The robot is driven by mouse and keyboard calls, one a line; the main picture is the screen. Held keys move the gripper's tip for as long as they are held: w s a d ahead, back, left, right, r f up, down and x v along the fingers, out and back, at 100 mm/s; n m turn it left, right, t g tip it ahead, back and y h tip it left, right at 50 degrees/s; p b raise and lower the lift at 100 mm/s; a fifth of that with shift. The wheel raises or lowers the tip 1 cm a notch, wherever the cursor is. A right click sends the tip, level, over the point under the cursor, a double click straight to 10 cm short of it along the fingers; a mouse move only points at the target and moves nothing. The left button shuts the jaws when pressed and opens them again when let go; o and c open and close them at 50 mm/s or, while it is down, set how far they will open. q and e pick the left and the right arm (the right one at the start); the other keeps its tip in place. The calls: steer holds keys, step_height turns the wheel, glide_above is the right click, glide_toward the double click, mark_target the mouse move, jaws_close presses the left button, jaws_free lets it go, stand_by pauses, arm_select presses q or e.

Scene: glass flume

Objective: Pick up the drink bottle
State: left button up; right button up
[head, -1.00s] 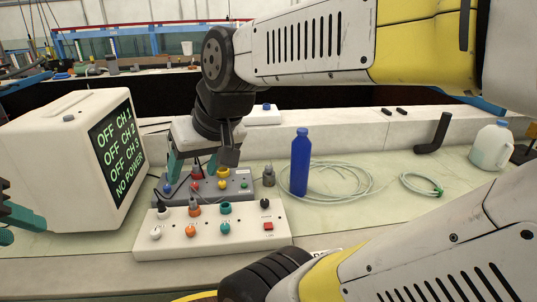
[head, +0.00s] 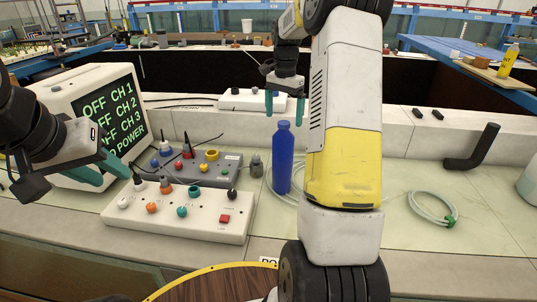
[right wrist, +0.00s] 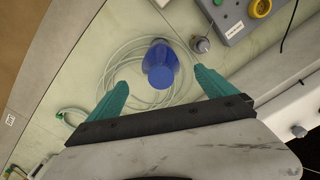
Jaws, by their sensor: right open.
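The blue drink bottle (head: 282,160) stands upright on the pale bench, just left of my right arm in the head view. It also shows from above in the right wrist view (right wrist: 160,66). My right gripper (head: 284,118) is open and empty, pointing down above the bottle. In the right wrist view its two teal fingers (right wrist: 158,85) lie either side of the bottle's line, with the bottle beyond them and apart from them. My left gripper (head: 115,181) is at the left in front of the display box, its two fingers apart with nothing between them.
A pale hose coil (right wrist: 120,80) lies around the bottle. A small grey weight (head: 257,166) stands beside it. Left are a white control panel (head: 180,222), a grey control box (head: 228,172) and a display box (head: 62,98). A green-tied hose (head: 432,208) and black elbow pipe (head: 480,150) lie right.

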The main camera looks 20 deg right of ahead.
mark_target(283, 133)
step_height(283, 133, down, 8)
steer(key=shift+w+d, duration=0.15)
stand_by(0.3)
steer(key=shift+c, duration=0.4)
steer(key=c, duration=1.9)
steer(key=shift+o, duration=0.2)
steer(key=shift+r, duration=0.1)
